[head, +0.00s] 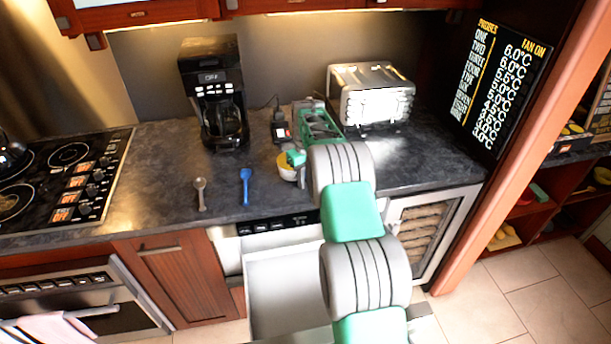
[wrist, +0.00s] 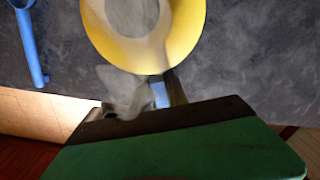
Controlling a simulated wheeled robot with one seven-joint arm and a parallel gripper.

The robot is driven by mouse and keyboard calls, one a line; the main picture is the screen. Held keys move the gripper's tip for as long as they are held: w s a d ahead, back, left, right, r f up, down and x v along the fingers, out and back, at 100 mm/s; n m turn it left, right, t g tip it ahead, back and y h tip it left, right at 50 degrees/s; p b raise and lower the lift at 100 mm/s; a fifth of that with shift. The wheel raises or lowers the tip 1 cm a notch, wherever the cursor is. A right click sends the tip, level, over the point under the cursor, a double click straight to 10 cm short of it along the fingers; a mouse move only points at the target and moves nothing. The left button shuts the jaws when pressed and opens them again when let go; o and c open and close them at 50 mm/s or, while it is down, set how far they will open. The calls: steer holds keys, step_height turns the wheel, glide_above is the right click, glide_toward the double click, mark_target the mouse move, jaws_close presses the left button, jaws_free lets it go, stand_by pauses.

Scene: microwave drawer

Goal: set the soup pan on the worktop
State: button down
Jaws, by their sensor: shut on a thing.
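The soup pan is yellow outside with a pale grey inside. In the head view the pan (head: 287,172) is over the worktop (head: 165,165), near its front edge and right of the blue spoon. My arm partly covers it. In the wrist view the pan (wrist: 191,38) fills the top middle, with the dark worktop (wrist: 265,75) behind it. My gripper (wrist: 150,95) is shut on the pan at its near side. In the head view my gripper (head: 294,160) is small and partly hidden. I cannot tell whether the pan touches the worktop.
A grey spoon (head: 201,194) and a blue spoon (head: 245,186) lie left of the pan. A coffee maker (head: 215,95) and a toaster oven (head: 371,93) stand behind. An open drawer (head: 285,290) juts out below the worktop. A stove (head: 65,180) is at the left.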

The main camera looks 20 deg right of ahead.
steer(key=shift+f+b, duration=0.25)
steer(key=shift+b, duration=0.1)
steer(key=c, duration=1.3)
jaws_free()
step_height(320, 180, up, 13)
steer(key=b, duration=0.3)
steer(key=s+a+r+n+t, duration=0.2)
steer(key=s+a+r+n, duration=0.5)
steer(key=n, duration=0.4)
steer(key=s+a+f+n, duration=0.1)
steer(key=s+a+n, duration=0.2)
steer(key=s+n, duration=0.4)
steer(key=s+a+f+n+t, duration=0.1)
steer(key=s+a+f+n, duration=0.1)
steer(key=s+n, duration=0.6)
steer(key=s+a+f+n+t, duration=0.1)
steer(key=s+a+f+n, duration=0.1)
steer(key=s+a+n, duration=0.2)
steer(key=shift+s+a+f+n, duration=0.1)
steer(key=shift+s+a+n, duration=0.1)
steer(key=shift+s+n, duration=0.9)
steer(key=shift+s+a+f+n, duration=0.1)
steer(key=shift+s+a+n, duration=0.1)
steer(key=shift+s+n, duration=0.9)
steer(key=shift+s+m, duration=0.3)
